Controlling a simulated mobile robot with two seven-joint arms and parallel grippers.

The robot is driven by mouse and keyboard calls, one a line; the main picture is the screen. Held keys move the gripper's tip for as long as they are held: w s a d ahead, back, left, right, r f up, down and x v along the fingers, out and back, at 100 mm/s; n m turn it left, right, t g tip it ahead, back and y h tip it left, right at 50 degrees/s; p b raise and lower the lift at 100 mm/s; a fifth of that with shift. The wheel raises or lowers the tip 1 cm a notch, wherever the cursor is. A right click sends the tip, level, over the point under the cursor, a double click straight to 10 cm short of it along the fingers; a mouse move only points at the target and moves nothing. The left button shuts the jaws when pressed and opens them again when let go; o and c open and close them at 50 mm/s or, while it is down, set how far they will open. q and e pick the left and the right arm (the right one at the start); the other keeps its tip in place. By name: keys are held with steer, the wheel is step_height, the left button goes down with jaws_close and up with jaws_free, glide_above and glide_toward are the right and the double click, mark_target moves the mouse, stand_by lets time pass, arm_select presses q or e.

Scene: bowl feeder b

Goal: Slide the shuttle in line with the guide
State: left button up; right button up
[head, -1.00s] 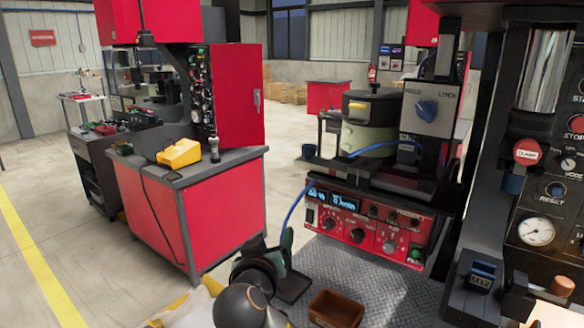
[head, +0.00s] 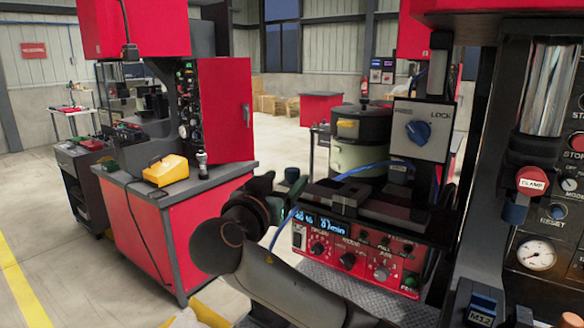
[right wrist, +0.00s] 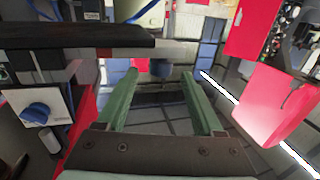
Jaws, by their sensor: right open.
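The bowl feeder (head: 362,150) stands right of centre in the head view, with dark flat track parts (head: 375,203) in front of it. I cannot tell which of these dark parts is the shuttle and which is the guide. My right gripper (head: 290,185) is just left of the track parts, beside the feeder. In the right wrist view its two green fingers (right wrist: 160,80) are spread with nothing between them. A long dark bar (right wrist: 75,38) crosses the upper left of that view, beyond the left finger. My left gripper is out of view.
A grey box with a blue LOCK knob (head: 418,131) is right of the bowl; the knob also shows in the right wrist view (right wrist: 36,112). A blue hose (head: 362,168) runs past the bowl. A red control panel (head: 350,245) sits below. A red cabinet (head: 185,225) stands left.

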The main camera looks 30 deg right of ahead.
mark_target(290, 176)
steer(key=x, duration=0.4)
steer(key=shift+w+d+p, duration=0.3)
steer(key=shift+p, duration=0.1)
jaws_close()
stand_by(1.1)
